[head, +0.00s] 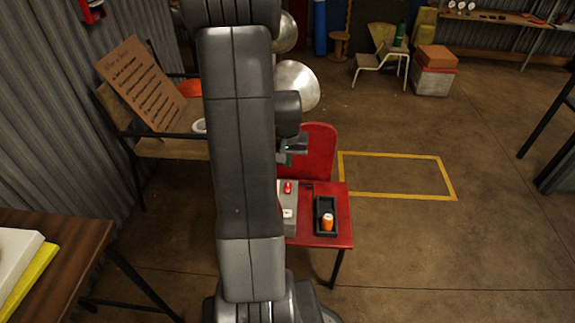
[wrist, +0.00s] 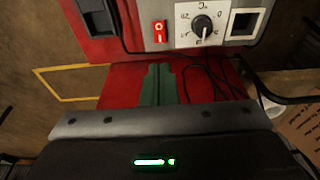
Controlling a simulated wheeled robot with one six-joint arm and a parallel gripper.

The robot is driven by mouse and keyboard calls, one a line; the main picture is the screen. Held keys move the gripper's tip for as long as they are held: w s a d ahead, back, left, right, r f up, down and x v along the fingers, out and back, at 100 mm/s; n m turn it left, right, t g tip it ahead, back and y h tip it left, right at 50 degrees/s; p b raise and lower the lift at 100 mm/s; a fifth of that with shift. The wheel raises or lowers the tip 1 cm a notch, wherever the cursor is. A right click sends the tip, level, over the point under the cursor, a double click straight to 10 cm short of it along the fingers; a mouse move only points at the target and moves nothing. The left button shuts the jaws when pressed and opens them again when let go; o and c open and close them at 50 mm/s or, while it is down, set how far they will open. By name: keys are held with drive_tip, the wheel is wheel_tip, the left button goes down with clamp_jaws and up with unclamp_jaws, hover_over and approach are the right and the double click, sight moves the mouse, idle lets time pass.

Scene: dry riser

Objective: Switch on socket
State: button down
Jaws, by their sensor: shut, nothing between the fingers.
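A grey panel (wrist: 222,41) on a red table shows at the top of the wrist view, cut off by the frame edge. It bears a red rocker switch (wrist: 160,31), a black dial knob (wrist: 202,26) and a white-framed dark square, possibly the socket (wrist: 244,22). In the head view my arm hides much of the panel; the red switch (head: 288,187) and a white fitting (head: 287,213) show beside it. My gripper (wrist: 161,70) is shut and empty, its green fingers apart from the panel in the picture. It also shows in the head view (head: 293,149), beyond the panel.
A black tray (head: 317,229) with an orange-and-white can (head: 327,222) lies right of the panel on the red table (head: 338,190). A red chair (head: 321,150) stands behind. Black cables (wrist: 208,75) run below the panel in the wrist view. The yellow-marked floor is clear.

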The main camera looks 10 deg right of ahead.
sight(288, 186)
drive_tip(key=f+b, duration=0.1)
drive_tip(key=f, duration=0.3)
drive_tip(key=w+f+b, duration=0.1)
drive_tip(key=f, duration=0.2)
drive_tip(key=w+f+b, duration=0.1)
drive_tip(key=f, duration=0.3)
drive_tip(key=shift+w+d+f, duration=0.1)
drive_tip(key=shift+d+f, duration=0.2)
drive_tip(key=shift+f, duration=0.05)
